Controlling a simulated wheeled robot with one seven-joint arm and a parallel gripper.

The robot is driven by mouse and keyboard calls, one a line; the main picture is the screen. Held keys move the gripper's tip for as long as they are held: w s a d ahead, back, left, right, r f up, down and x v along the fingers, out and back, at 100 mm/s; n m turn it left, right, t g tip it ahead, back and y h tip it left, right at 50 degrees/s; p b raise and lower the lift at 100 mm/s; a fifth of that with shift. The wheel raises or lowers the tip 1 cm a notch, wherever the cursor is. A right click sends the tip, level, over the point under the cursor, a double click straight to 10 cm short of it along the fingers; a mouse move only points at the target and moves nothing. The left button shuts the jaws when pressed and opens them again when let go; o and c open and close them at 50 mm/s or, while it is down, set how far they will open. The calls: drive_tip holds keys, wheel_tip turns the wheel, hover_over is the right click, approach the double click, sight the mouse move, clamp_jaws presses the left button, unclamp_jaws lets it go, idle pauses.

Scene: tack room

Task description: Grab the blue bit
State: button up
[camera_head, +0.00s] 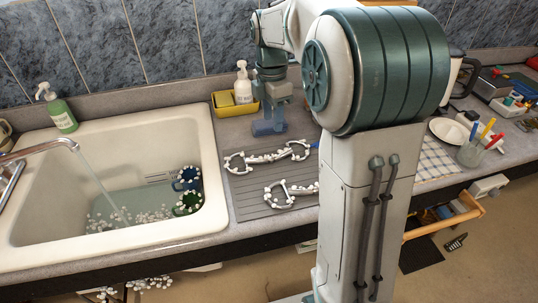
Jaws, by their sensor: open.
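My gripper (268,127) points down over the counter behind the grey drying mat (246,203); its bluish fingers are open, with nothing seen between them. Two metal bits with rings and white foam lie on the mat: a rear bit (268,157) and a front bit (290,191). Neither looks plainly blue from here. A dark blue foam-covered item (186,181) sits in the sink's right end, above a green item (187,204). I cannot tell whether the blue item is a bit. My gripper is right of it and apart from it.
The white sink (35,212) has water running from the tap (40,150). A green soap bottle (58,110) stands behind it. A yellow caddy (233,104) and white pump bottle (243,82) stand near my gripper. My arm hides part of the counter right of the mat.

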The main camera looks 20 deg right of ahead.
hover_over(273, 156)
wheel_tip(273, 156, down, 7)
drive_tip(key=shift+s+d+f+p, duration=0.1)
drive_tip(key=shift+f+p, duration=0.5)
drive_tip(key=shift+f, duration=2.1)
clamp_jaws()
